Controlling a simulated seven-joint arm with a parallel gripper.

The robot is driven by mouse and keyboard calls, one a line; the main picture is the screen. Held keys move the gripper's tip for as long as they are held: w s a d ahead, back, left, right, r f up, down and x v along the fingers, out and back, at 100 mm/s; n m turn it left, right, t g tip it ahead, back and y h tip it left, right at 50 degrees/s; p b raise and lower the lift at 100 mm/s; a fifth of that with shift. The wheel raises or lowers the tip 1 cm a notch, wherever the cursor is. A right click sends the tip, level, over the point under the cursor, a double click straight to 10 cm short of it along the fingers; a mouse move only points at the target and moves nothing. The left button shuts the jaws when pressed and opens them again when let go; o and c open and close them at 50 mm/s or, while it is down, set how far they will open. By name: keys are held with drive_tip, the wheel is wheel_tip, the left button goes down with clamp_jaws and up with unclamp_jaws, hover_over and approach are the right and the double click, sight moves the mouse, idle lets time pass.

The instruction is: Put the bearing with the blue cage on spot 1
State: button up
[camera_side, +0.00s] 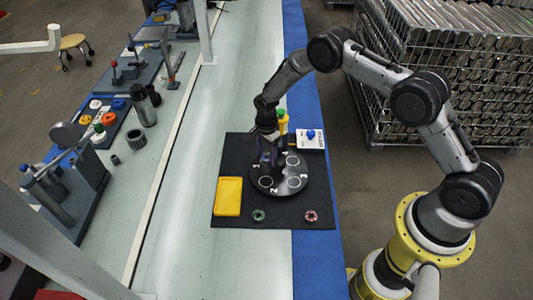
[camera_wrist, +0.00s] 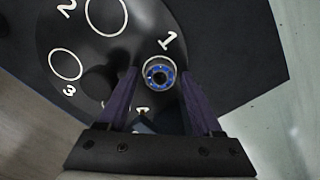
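The bearing with the blue cage (camera_wrist: 159,75) lies flat at the spot marked 1, and a white ring shows around its upper edge in the wrist view. My gripper (camera_wrist: 159,80) is open, its purple fingers on either side of the bearing with a gap at each side. The plate also shows in the wrist view (camera_wrist: 100,55), with white circles and the numbers 1, 2 and 3 readable.
A green bearing (camera_side: 258,215) and a red bearing (camera_side: 311,216) lie on the dark mat (camera_side: 285,220) in front of the plate. A yellow tray (camera_side: 229,196) is at left. Behind stand a yellow bottle with a green cap (camera_side: 282,122) and a white box (camera_side: 311,142).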

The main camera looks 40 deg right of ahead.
drive_tip(key=shift+o, duration=0.2)
drive_tip(key=shift+r, duration=0.1)
wheel_tip(320, 180, up, 13)
wheel_tip(320, 180, up, 14)
drive_tip(key=n+t, duration=0.2)
drive_tip(key=n, duration=0.3)
hover_over(267, 157)
drive_tip(key=s, duration=0.5)
drive_tip(key=s+r+n+t, duration=0.1)
drive_tip(key=s+r+n, duration=0.3)
drive_tip(key=s+r, duration=0.55)
drive_tip(key=s+r+n+t, duration=0.2)
drive_tip(key=s+n, duration=0.7)
drive_tip(key=s, duration=1.1)
drive_tip(key=shift+s+d+r+t, duration=0.3)
drive_tip(key=shift+d+r, duration=0.05)
drive_tip(key=shift+r, duration=0.25)
